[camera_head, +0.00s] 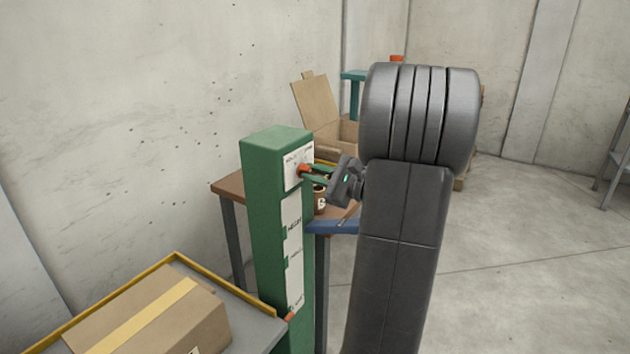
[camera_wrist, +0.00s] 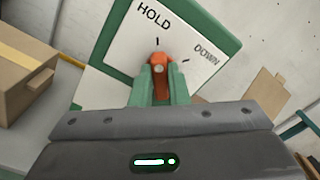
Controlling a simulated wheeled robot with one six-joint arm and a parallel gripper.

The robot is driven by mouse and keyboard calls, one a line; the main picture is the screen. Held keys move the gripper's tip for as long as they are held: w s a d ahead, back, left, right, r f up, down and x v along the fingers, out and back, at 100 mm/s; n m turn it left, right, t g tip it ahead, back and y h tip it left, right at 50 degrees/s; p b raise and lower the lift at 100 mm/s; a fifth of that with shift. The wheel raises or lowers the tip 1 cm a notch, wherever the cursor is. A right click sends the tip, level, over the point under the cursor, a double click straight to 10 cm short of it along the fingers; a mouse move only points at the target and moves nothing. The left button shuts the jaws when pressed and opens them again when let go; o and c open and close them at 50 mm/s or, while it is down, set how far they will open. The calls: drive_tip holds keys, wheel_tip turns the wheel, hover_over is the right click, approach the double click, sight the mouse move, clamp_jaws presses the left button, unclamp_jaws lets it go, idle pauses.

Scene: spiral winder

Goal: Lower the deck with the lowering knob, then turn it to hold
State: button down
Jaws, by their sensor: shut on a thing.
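The orange lowering knob (camera_head: 303,169) sits on a white label plate near the top of the green column (camera_head: 268,200). In the wrist view the knob (camera_wrist: 158,61) stands between my green fingers; its upper end lies just below the mark under HOLD, with the DOWN mark to its right. My gripper (camera_head: 312,172) reaches in from the right and is shut on the knob; the fingers also show in the wrist view (camera_wrist: 158,76). The deck (camera_head: 252,326), grey with a yellow rim, is at the lower left and carries a taped cardboard box (camera_head: 155,315). Its underside is out of view.
A brown-topped table (camera_head: 228,187) stands behind the column, with a cup (camera_head: 320,200) on it. An open cardboard box (camera_head: 318,110) is farther back. A concrete wall is behind and to the left. The floor (camera_head: 530,250) to the right is largely clear.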

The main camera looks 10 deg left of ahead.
idle(0.3)
drive_tip(key=c, duration=1.4)
unclamp_jaws()
drive_tip(key=shift+d, duration=0.15)
drive_tip(key=v, duration=1.3)
drive_tip(key=shift+s+d, duration=0.15)
drive_tip(key=shift+d, duration=0.15)
drive_tip(key=shift+a, duration=0.15)
